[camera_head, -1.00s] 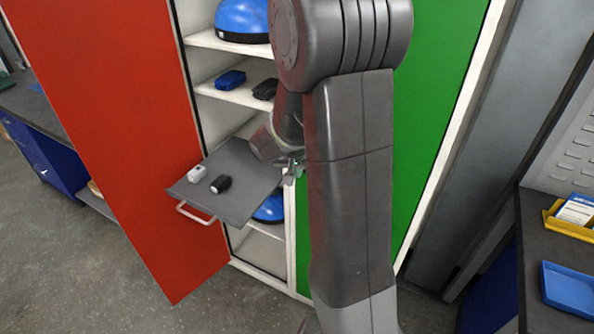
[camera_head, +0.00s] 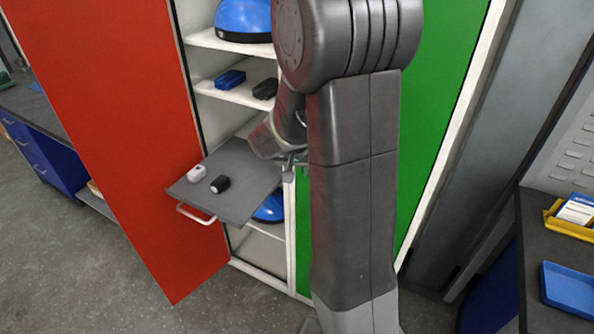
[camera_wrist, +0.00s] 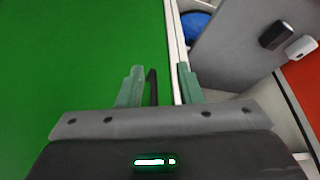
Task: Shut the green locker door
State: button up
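The green locker door (camera_head: 432,105) stands behind my arm in the head view and looks flush with its white frame, though my arm hides much of it. In the wrist view the green door (camera_wrist: 80,60) fills the left side, its edge close along the white post (camera_wrist: 176,50). A black handle (camera_wrist: 152,88) on the door shows between my fingers, nearer the left one. My gripper (camera_wrist: 159,69) is open, its fingers apart and pointing at the door's edge. In the head view my gripper (camera_head: 293,164) is small and partly hidden by my arm.
The red door (camera_head: 110,130) stands open on the left. A grey pull-out tray (camera_head: 240,165) with a white and a black item juts out close beside my gripper. Open shelves (camera_head: 240,92) hold blue and black items. A workbench (camera_head: 540,225) stands at right.

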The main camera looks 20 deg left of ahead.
jog(key=b+v, duration=0.1)
jog(key=v, duration=1.1)
jog(key=shift+s+r, duration=0.2)
jog(key=shift+r, duration=0.1)
jog(key=shift+d+f, duration=0.1)
jog(key=p+x, duration=0.1)
jog(key=x, duration=1)
jog(key=shift+w+f, duration=0.2)
